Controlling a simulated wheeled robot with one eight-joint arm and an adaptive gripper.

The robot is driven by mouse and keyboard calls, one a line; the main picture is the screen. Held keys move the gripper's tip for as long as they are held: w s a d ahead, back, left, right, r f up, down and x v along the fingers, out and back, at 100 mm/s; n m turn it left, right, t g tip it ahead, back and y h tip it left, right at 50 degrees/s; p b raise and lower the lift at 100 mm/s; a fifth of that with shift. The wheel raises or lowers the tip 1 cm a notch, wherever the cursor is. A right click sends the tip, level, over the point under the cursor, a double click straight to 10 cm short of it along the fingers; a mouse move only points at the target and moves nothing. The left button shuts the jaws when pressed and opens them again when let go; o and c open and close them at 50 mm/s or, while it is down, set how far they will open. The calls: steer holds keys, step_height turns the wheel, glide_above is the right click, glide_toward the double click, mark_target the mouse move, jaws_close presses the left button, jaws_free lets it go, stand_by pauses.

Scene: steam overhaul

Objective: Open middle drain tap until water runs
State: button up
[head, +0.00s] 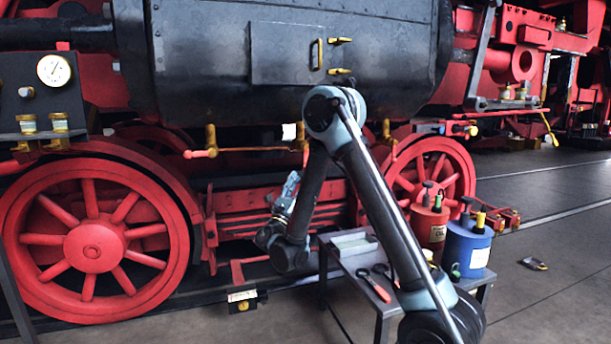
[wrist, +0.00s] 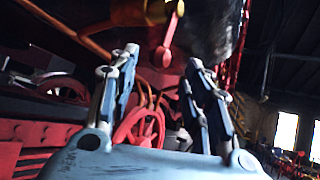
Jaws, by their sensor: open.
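The middle drain tap (head: 303,136) is a brass fitting under the black cylinder, beside a white tag (head: 289,131). My arm partly covers it in the head view. In the wrist view a red lever (wrist: 168,42) hangs below a brass body (wrist: 157,11) at the top. My gripper (head: 291,181) is below the tap, pointing up. In the wrist view my gripper (wrist: 162,58) is open, its two fingers apart on either side of the lever's line. Whether either finger touches the lever I cannot tell. No running water shows.
Another brass tap with a red lever (head: 200,153) is to the left, and one (head: 388,134) to the right. Red wheels (head: 93,246) flank the space. A small table (head: 346,262) with tools and a red can (head: 429,224) and blue can (head: 467,246) stands near my arm.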

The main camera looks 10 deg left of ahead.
steer(key=v, duration=0.6)
stand_by(0.4)
